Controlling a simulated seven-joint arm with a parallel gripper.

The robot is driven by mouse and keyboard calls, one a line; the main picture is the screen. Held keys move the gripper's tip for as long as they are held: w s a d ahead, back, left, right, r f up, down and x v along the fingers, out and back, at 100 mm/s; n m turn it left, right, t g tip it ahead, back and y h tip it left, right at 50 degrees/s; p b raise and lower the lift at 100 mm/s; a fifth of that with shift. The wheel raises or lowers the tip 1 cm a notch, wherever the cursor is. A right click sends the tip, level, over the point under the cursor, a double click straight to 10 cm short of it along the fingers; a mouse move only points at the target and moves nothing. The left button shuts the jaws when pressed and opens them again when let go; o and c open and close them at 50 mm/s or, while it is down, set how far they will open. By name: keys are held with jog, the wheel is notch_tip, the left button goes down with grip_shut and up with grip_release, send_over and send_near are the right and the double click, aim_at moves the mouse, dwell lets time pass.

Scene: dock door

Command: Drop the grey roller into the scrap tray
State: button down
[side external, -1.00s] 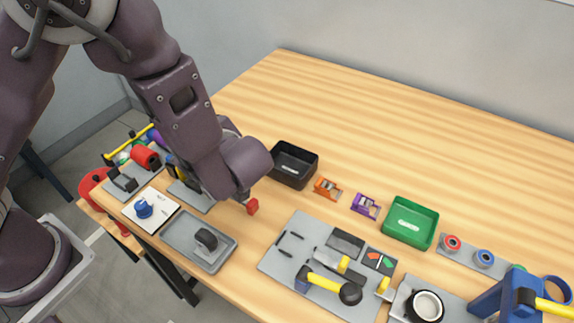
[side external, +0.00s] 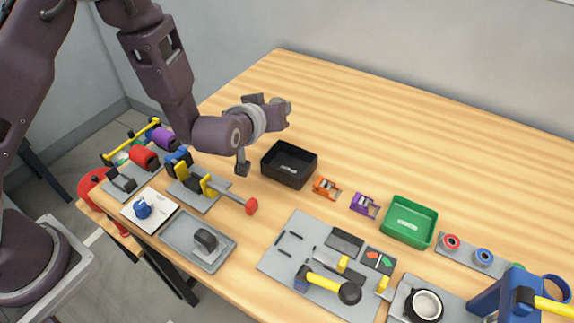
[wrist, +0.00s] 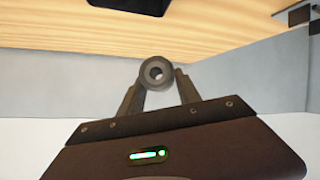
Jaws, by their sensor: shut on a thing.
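The grey roller (wrist: 155,72) shows end-on in the wrist view, with a hole through its middle. My gripper (wrist: 154,84) is shut on it, one finger at each side. In the side view my gripper (side external: 278,105) is raised above the table and tipped to about level, behind and above the black tray. The black open tray (side external: 268,166) has a pale label; the green open tray (side external: 389,222) also has one. Both labels are too small to read, so I cannot tell which is the scrap tray. The black tray also shows partly in the wrist view (wrist: 128,3).
Orange (side external: 326,188) and purple (side external: 364,206) small items sit between the trays. A grey tray (side external: 181,252) and a tool board (side external: 275,262) are in front. The table's back is clear.

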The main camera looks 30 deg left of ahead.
jog(key=shift+s+d+f+m+h, duration=0.4)
jog(key=shift+d+f+m+h, duration=0.6)
jog(key=shift+f, duration=0.4)
jog(key=shift+s+d+f+m+h, duration=0.4)
jog(key=shift+d+f+m+h, duration=0.6)
jog(key=shift+f, duration=0.45)
jog(key=shift+s+d+f+m+h, duration=0.4)
jog(key=shift+d+f+m+h, duration=0.6)
jog(key=shift+f, duration=0.4)
jog(key=c, duration=0.8)
grip_release()
jog(key=shift+o, duration=0.2)
jog(key=v, duration=0.7)
